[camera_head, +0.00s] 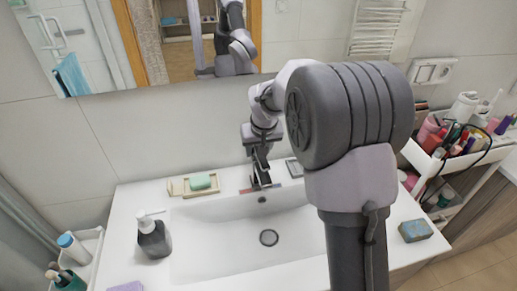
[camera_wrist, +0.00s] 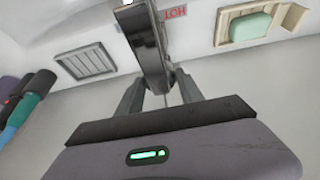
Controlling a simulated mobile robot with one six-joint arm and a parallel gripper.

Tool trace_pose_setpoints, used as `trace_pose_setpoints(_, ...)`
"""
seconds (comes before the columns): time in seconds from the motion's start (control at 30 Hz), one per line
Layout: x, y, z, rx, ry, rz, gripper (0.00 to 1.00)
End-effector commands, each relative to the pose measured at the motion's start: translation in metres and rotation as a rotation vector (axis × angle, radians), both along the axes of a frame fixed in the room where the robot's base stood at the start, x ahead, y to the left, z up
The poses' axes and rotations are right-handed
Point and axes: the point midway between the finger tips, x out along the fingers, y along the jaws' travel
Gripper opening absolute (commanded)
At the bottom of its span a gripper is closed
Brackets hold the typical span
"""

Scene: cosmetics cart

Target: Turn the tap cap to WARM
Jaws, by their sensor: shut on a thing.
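The tap (camera_wrist: 147,38) is a dark metal piece rising at the back rim of the sink (camera_head: 205,235). In the wrist view my gripper (camera_wrist: 160,92) has one finger on each side of the tap's lower part and is shut on it. The cap itself and its pointing direction are hard to make out. A red HOT label (camera_wrist: 174,13) shows upside down just right of the tap. No WARM label is readable. In the head view my gripper (camera_head: 262,180) reaches down at the sink's back edge, and my arm covers much of the tap.
A green soap in a wooden dish (camera_head: 173,188) lies left of the tap. A grey slotted tray (camera_wrist: 86,62) lies on its other side. A dark soap dispenser (camera_head: 153,240) stands at the sink's left.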

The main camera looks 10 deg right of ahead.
Motion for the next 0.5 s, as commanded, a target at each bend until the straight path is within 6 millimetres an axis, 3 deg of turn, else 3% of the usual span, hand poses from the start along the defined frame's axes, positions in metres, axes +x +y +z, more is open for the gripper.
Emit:
trace_pose_setpoints(0.2,-0.0001,0.0001,-0.0002,0.001,0.001,0.000,0.00)
trace_pose_setpoints(0.23,-0.0001,0.0001,-0.0002,0.001,0.001,0.000,0.46)
trace_pose_setpoints(0.33,-0.0001,0.0001,-0.0002,0.001,0.001,0.000,0.66)
trace_pose_setpoints(0.5,-0.0001,0.0001,-0.0001,0.001,0.000,0.001,0.66)
